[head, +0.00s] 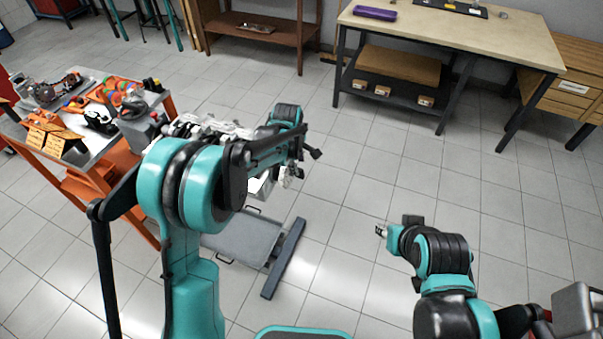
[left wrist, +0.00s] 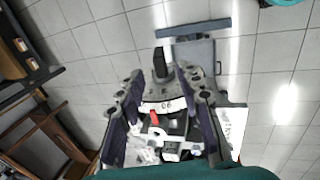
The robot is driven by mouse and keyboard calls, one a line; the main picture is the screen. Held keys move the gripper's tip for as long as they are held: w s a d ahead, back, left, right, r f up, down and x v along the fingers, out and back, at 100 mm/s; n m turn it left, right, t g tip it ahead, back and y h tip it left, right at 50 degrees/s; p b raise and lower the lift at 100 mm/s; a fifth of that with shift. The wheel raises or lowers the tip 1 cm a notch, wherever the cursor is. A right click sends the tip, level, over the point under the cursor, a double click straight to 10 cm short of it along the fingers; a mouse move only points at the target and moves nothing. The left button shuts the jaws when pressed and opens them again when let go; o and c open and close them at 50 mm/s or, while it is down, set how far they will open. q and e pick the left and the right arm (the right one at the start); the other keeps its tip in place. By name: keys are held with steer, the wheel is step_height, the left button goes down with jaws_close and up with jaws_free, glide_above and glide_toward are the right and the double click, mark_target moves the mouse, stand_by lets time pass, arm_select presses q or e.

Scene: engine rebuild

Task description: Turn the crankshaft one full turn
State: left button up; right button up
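The engine (head: 205,125) sits on a stand, mostly hidden behind my left arm in the head view. A round pale grey part (head: 287,178) shows at its right side; I cannot tell if it belongs to the crankshaft. My left gripper (head: 312,154) is above and beside that part. In the left wrist view its two fingers (left wrist: 160,82) are spread apart. A pale curved part with dark marks (left wrist: 163,106) and a red piece (left wrist: 154,118) show between them; contact cannot be told. My right gripper (head: 382,231) is low over the floor, too small to read.
The engine stand's grey base (head: 245,240) is on the tiled floor. An orange cart (head: 75,165) with parts and tools stands at the left. A workbench (head: 450,35) is at the back right, and a brown shelf (head: 258,35) is at the back. Floor between is clear.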

mark_target(300, 172)
arm_select(q)
steer(key=b+x, duration=0.2)
steer(key=x, duration=0.5)
steer(key=shift+f, duration=0.15)
jaws_close()
